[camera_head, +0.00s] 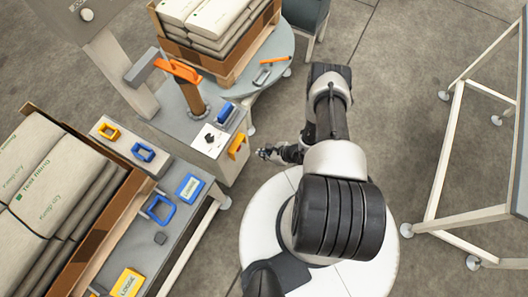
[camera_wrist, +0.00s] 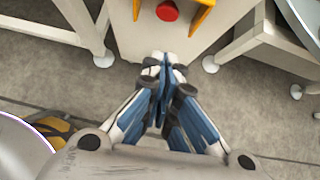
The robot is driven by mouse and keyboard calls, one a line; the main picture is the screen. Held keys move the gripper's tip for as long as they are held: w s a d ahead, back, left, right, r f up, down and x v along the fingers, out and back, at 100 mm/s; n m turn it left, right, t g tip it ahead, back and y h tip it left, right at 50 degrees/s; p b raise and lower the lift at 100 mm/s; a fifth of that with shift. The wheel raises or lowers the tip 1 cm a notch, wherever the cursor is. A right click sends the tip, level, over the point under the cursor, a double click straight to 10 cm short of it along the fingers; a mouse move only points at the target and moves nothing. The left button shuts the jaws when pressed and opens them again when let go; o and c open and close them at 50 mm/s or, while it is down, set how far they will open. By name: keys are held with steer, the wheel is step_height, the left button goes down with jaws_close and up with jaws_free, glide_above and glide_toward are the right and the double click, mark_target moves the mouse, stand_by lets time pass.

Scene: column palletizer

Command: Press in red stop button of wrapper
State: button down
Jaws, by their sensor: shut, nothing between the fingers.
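The red stop button (camera_wrist: 167,11) shows at the top of the wrist view, on the beige front of the wrapper housing (camera_wrist: 150,38). Yellow guard pieces (camera_wrist: 203,14) stand on both sides of it. My gripper (camera_wrist: 163,62) is shut and empty, its fingertips pointing toward the housing, below the button in the picture. I cannot tell whether the tips touch the housing. In the head view my gripper (camera_head: 264,153) is left of my arm, near the wrapper housing (camera_head: 232,165) with its yellow guard (camera_head: 236,146). The button itself is not clear there.
A turntable (camera_head: 284,50) with a pallet of sacks (camera_head: 210,25) stands at the back. A grey table (camera_head: 128,228) with blue and yellow items and a box of sacks (camera_head: 45,180) is at left. A pale frame (camera_head: 440,180) is at right.

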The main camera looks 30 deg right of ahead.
steer(key=w+a+f+b, duration=0.3)
steer(key=w+a+f, duration=0.2)
steer(key=w, duration=0.1)
steer(key=shift+w, duration=0.15)
steer(key=shift+a+r, duration=0.1)
